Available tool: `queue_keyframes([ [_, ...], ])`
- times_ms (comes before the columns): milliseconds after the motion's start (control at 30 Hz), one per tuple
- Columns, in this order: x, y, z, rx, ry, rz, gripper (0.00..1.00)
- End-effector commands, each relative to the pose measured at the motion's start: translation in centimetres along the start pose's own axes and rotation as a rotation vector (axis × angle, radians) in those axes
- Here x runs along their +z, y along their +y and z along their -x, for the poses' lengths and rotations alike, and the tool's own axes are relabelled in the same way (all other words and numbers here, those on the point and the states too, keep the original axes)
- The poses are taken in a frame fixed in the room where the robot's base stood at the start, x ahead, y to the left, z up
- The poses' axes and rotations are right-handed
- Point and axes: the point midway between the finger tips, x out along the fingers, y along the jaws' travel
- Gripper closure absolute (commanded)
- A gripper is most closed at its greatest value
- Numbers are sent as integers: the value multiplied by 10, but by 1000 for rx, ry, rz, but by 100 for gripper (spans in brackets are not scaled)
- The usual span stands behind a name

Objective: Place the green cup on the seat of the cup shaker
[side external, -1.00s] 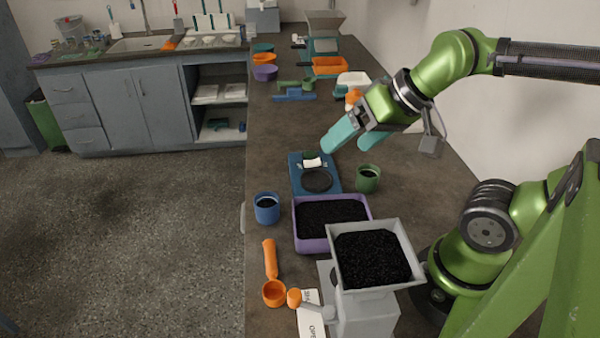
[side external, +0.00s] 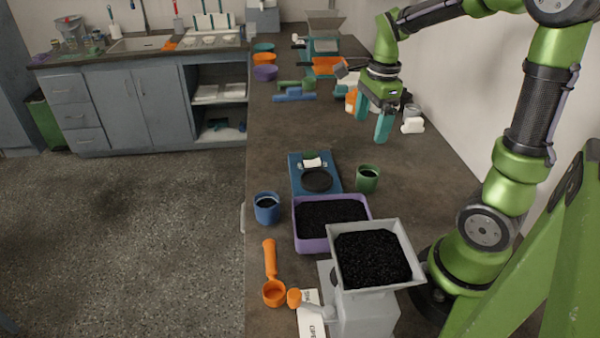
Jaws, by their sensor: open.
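The green cup (side external: 367,180) stands upright on the bench, with dark contents showing inside. Just left of it is a blue device with a round black plate (side external: 316,180), which looks like the cup shaker and its seat. The plate is empty, and the cup stands beside the device, not on it. My gripper (side external: 372,127) is open and empty, with its teal fingers pointing down. It is in the air and appears farther back along the bench than the cup. Nothing hides the cup.
A purple tray of black grains (side external: 297,232) and a grey hopper (side external: 340,279) stand in front. A blue cup (side external: 267,208) is at the left edge, near an orange scoop (side external: 271,262). White and orange items stand behind my gripper. The bench between gripper and shaker is clear.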

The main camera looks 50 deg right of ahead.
Motion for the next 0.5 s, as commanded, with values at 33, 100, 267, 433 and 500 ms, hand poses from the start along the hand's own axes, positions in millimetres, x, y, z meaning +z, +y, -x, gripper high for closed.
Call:
queue_keyframes([
  [33, -8, -5, -1, 16, 23, -136, 11],
  [100, -15, -9, 1, 27, 45, -308, 11],
  [267, -18, -8, 8, 32, 59, -541, 11],
  [433, -18, -6, -4, 38, 63, -603, 11],
  [500, -18, -5, -17, 39, 63, -604, 11],
])
